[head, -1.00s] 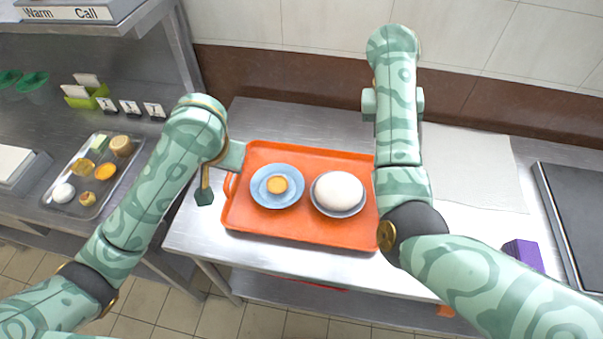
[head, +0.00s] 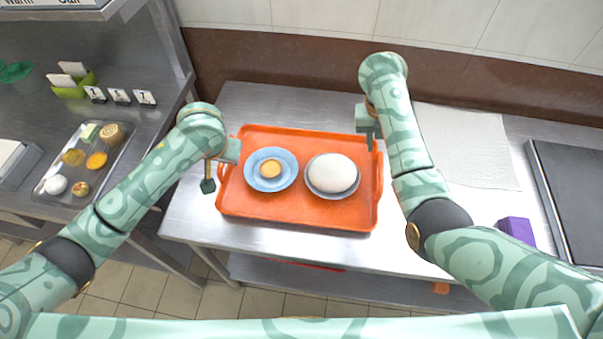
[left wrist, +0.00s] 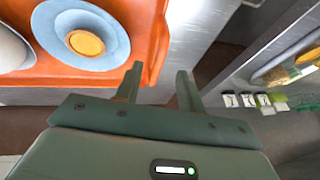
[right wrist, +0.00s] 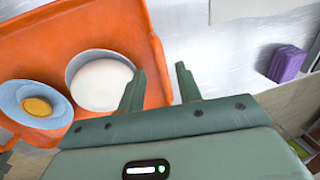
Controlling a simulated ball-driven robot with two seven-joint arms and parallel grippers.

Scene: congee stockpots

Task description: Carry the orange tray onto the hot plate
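The orange tray (head: 300,212) lies flat on the steel table, bearing a blue plate (head: 253,180) with a small yellow-orange item (head: 270,170) and a bowl (head: 333,193) with a white rounded mound (head: 331,172). My left gripper (head: 220,172) is open at the tray's left end; in the left wrist view its fingers (left wrist: 158,85) show either side of the tray's edge. My right gripper (head: 370,138) is open at the right end; its fingers (right wrist: 159,88) also appear either side of the edge. Neither holds anything. A dark flat plate (head: 585,195), probably the hot plate, is at far right.
A white cloth (head: 470,150) and a purple block (head: 517,231) lie between the tray and the dark plate. A metal tray of food pieces (head: 75,190) is on the left counter, beside a shelf post (head: 165,45). A wall runs behind.

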